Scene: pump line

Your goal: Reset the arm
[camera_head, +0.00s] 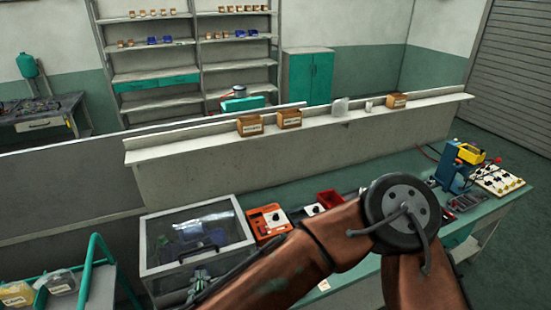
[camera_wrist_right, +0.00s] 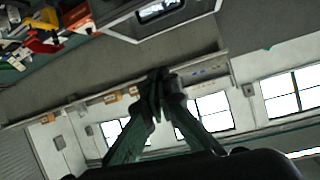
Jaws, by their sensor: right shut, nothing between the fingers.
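My right arm, brown, crosses the lower right of the head view, its round grey joint at the upper bend. My right gripper (camera_head: 201,274) shows small and dark green-grey in front of the glass-topped case, partly cut off by the lower edge and the forearm. In the right wrist view the fingers of the right gripper (camera_wrist_right: 160,84) meet at their tips, with nothing between them. I cannot tell how far it is from the case. My left gripper is not in view.
The glass-topped case (camera_head: 146,248) stands at the bench's left end. On the green bench (camera_head: 350,185) are an orange box (camera_head: 268,222), a red bin (camera_head: 329,198) and a blue device (camera_head: 449,168). A ledge (camera_head: 190,148) with several small boxes runs behind.

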